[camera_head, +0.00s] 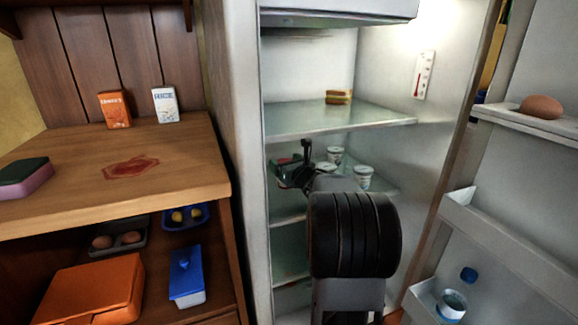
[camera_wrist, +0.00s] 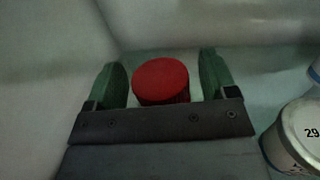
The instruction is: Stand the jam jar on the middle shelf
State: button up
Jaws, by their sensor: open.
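The jam jar shows in the wrist view as a round red lid (camera_wrist: 161,80) with a little of its side below. It stands on the pale surface between the green fingers of my gripper (camera_wrist: 162,70). The fingers are open, with a narrow gap on each side of the jar. In the head view my gripper (camera_head: 286,164) is inside the open fridge, over the middle shelf (camera_head: 290,218), below the upper glass shelf (camera_head: 300,120). My arm hides much of the middle shelf there, and I cannot make out the jar clearly in that view.
White tubs (camera_head: 363,177) stand right of my gripper; one tub (camera_wrist: 296,135) is close in the wrist view. The fridge's left wall (camera_head: 237,150) is near. A sandwich (camera_head: 339,97) lies on the upper shelf. The open door (camera_head: 500,240) is at right, a wooden counter (camera_head: 190,160) at left.

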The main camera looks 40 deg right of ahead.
jog(key=s, duration=0.3)
jog(key=s+p, duration=0.1)
jog(key=s, duration=0.3)
jog(key=s+a+p, duration=0.1)
jog(key=s, duration=0.3)
jog(key=shift+s+r, duration=0.1)
jog(key=shift+r, duration=0.05)
jog(key=shift+s+a, duration=0.1)
jog(key=shift+s, duration=0.3)
jog(key=shift+s, duration=0.1)
